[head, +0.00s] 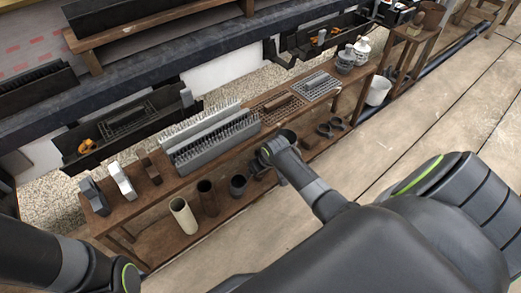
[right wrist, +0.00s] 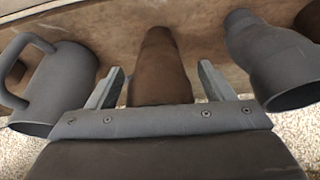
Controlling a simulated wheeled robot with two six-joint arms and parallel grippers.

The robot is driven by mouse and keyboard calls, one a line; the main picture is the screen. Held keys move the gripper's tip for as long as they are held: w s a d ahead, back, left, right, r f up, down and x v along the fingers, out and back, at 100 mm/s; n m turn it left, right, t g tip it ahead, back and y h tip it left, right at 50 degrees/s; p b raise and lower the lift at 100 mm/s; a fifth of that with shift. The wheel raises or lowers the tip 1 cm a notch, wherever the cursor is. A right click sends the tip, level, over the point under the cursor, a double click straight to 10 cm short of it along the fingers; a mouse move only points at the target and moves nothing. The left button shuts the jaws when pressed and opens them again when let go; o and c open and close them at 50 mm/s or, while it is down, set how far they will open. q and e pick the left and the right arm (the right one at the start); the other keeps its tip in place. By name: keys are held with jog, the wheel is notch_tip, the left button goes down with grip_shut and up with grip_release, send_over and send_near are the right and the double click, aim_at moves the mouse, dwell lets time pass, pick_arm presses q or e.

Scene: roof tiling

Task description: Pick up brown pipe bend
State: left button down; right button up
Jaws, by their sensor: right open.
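A brown pipe piece (right wrist: 157,62) lies between the fingers of my right gripper (right wrist: 160,72) in the right wrist view. It tapers away from the camera; I cannot make out a bend in it from here. The fingers are open, one on each side, with visible gaps to it. In the head view my right wrist covers this piece by the lower shelf of the wooden bench. Another brown bend-shaped piece (head: 150,168) stands on the bench top at the left, beside a white bend (head: 122,181) and a grey bend (head: 94,196). My left gripper is out of view.
Close beside the gripper are a grey can-like piece with a handle (right wrist: 62,82) on the left and a grey stepped pipe (right wrist: 270,60) on the right. A cream pipe (head: 184,216), a brown pipe (head: 208,197) and a dark pipe (head: 238,186) stand on the lower shelf.

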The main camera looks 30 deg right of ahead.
jog(key=shift+f, duration=0.1)
jog(key=c, duration=1)
jog(key=shift+c, duration=0.3)
